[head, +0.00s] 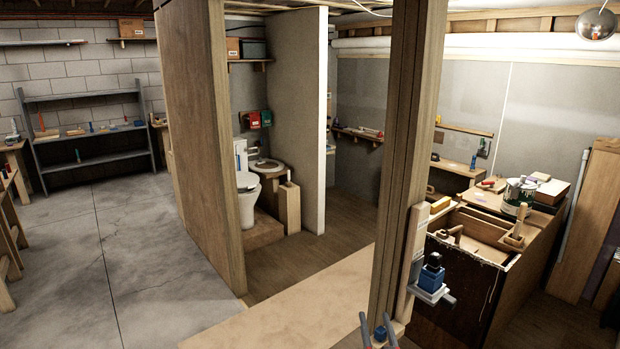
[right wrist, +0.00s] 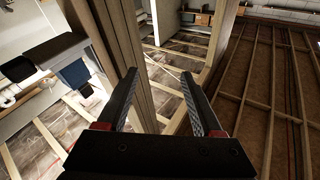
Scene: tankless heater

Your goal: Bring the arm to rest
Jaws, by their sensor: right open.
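The wooden post (head: 405,150) rises close by and also shows beyond the fingers in the right wrist view (right wrist: 122,45). I cannot tell whether the gripper touches it. My left gripper is not in view.
A blue and grey device (head: 432,272) with a black top sits right of the post, near my right gripper. A cluttered wooden cabinet (head: 455,290) stands behind it. A toilet (head: 247,195) is farther back. Open concrete floor (head: 130,270) lies at left.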

